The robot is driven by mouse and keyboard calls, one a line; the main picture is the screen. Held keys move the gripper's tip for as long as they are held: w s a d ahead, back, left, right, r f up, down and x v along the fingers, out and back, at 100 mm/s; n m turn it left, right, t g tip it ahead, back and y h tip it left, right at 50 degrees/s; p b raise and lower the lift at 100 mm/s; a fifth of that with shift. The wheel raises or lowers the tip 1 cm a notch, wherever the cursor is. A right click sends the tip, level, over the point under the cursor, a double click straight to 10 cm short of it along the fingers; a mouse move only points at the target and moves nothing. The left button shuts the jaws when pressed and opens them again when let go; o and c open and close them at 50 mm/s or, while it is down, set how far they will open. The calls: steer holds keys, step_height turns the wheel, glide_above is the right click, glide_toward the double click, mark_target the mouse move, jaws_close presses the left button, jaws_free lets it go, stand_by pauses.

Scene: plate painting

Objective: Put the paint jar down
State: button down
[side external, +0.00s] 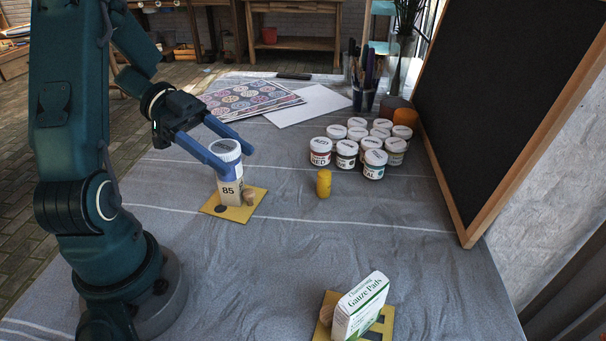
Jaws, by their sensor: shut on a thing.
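My gripper (237,161) has its two blue fingers shut on a white-lidded jar (225,148). The fingers cover part of the jar's body; a blue part shows below the lid. Directly below it in the picture is a pale block marked "85" (230,191), upright on a yellow square plate (247,211). I cannot tell whether the jar touches this block or is a little above it. The jar looks nearly upright, leaning slightly. A small tan peg and a dark disc are also on the plate.
Several white-lidded paint jars (346,154) stand grouped at the right. A small yellow cylinder (323,183) stands between. A Gauze Pads box (361,308) tilts on another yellow plate at the front. Printed sheets (250,97) lie behind; a blackboard (490,100) bounds the right.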

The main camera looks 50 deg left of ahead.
steer(key=shift+s+d+f, duration=0.1)
steer(key=shift+f, duration=0.15)
steer(key=x, duration=0.4)
steer(key=s+f+x, duration=0.1)
steer(key=x, duration=0.3)
steer(key=s+f+x, duration=0.1)
steer(key=x, duration=0.3)
steer(key=shift+d+f, duration=0.1)
steer(key=shift+d, duration=0.1)
steer(key=shift+w+f, duration=0.15)
steer(key=shift+f, duration=1.9)
steer(key=shift+f, duration=0.2)
steer(key=shift+c, duration=0.9)
jaws_free()
steer(key=shift+r, duration=0.1)
